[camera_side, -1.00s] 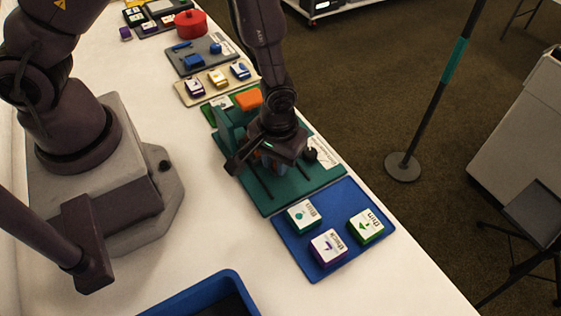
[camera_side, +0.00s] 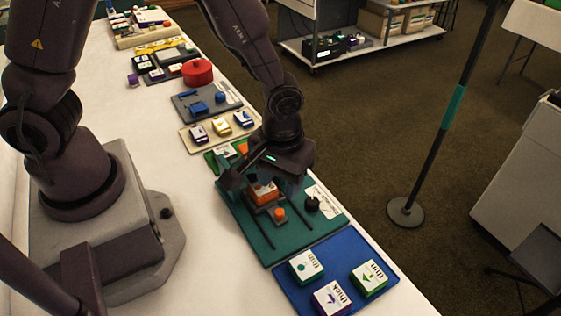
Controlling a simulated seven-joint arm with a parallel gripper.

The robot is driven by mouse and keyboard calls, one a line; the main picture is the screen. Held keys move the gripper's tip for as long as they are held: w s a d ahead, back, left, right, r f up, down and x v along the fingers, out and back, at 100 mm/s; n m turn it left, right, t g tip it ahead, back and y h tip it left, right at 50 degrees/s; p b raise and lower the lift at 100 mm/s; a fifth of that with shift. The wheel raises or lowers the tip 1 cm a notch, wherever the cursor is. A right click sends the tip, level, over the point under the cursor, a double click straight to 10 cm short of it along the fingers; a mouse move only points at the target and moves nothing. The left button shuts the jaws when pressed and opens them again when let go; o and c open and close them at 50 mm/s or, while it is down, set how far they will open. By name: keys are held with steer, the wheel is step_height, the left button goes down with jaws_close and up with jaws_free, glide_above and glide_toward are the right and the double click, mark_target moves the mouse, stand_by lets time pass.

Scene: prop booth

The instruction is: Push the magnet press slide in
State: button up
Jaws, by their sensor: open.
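The magnet press is a dark green board (camera_side: 285,241) with dark rails and a white label (camera_side: 325,200). Between the rails lies a grey slide with an orange knob (camera_side: 280,213). Behind it, under my gripper, is an orange block with a white top (camera_side: 264,191). A black knob (camera_side: 312,204) stands to the right. My gripper (camera_side: 267,182) is open above the far part of the board, its fingers to either side of the orange block. Whether it touches anything cannot be told. The press's far end is partly hidden by my gripper and arm.
A blue mat (camera_side: 337,259) with three labelled blocks lies at the near end. Beyond the press are a beige board (camera_side: 215,141) with labelled blocks, a grey board (camera_side: 207,105) with blue parts and a red pot (camera_side: 197,72). White table shows left of the boards.

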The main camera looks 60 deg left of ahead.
step_height(320, 180, up, 4)
glide_above(281, 212)
steer(key=shift+s+r, duration=0.1)
steer(key=w+d+f+m+g+y, duration=0.1)
steer(key=w+d+m+g+y, duration=0.25)
steer(key=m, duration=1.05)
steer(key=shift+h, duration=0.25)
steer(key=x, duration=1.2)
steer(key=shift+w+f, duration=0.25)
steer(key=shift+f, duration=0.25)
